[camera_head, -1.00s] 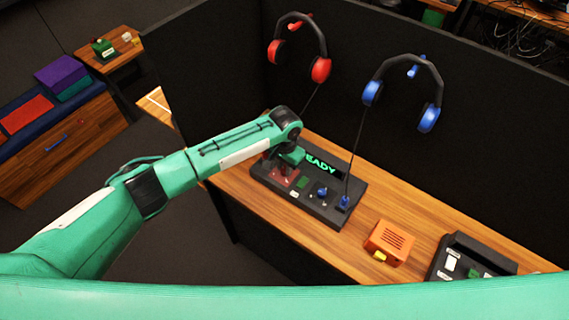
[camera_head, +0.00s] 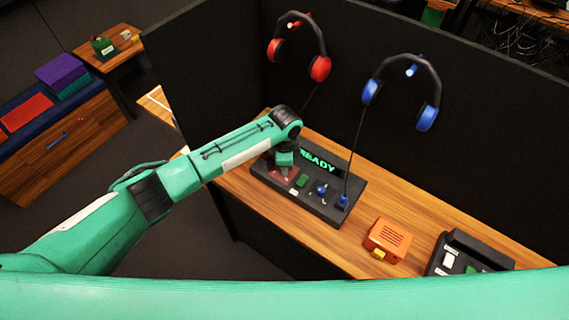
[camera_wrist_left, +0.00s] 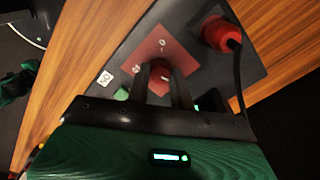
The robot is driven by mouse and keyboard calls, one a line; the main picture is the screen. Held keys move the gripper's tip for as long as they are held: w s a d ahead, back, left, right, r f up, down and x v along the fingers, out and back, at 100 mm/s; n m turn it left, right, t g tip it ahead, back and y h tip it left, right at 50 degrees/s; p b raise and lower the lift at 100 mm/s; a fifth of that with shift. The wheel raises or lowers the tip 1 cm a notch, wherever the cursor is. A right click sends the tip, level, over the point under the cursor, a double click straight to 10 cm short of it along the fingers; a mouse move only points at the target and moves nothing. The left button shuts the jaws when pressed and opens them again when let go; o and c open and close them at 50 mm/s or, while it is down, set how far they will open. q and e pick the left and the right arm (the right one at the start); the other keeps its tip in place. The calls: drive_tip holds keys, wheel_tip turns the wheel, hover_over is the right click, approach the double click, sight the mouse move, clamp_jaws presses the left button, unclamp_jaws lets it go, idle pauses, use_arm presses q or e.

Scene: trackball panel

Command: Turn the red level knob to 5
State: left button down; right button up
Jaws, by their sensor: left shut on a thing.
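The red level knob (camera_wrist_left: 160,73) sits on a dark red plate (camera_wrist_left: 155,48) in the left wrist view, with small white marks around it. One mark beyond the knob looks like a 0; the other marks are too small to read surely. My left gripper (camera_wrist_left: 161,90) has its two dark fingers on either side of the knob and is shut on it. In the head view my left gripper (camera_head: 283,168) points down over the red plate (camera_head: 290,175) and hides the knob. The black panel (camera_head: 328,212) lies on the wooden desk. My right gripper is not in view.
A green READY display (camera_head: 319,161), a blue knob (camera_head: 321,189) and a blue plug (camera_head: 342,201) are on the panel. A red plug (camera_wrist_left: 218,33) with a cable is close to the gripper. An orange box (camera_head: 387,239) stands to the right. Dark partitions stand behind.

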use_arm(q)
drive_tip(key=shift+r+m, duration=0.1)
drive_tip(key=shift+m, duration=1.6)
drive_tip(key=c, duration=1.2)
unclamp_jaws()
wheel_tip(320, 180, up, 14)
drive_tip(key=b, duration=0.3)
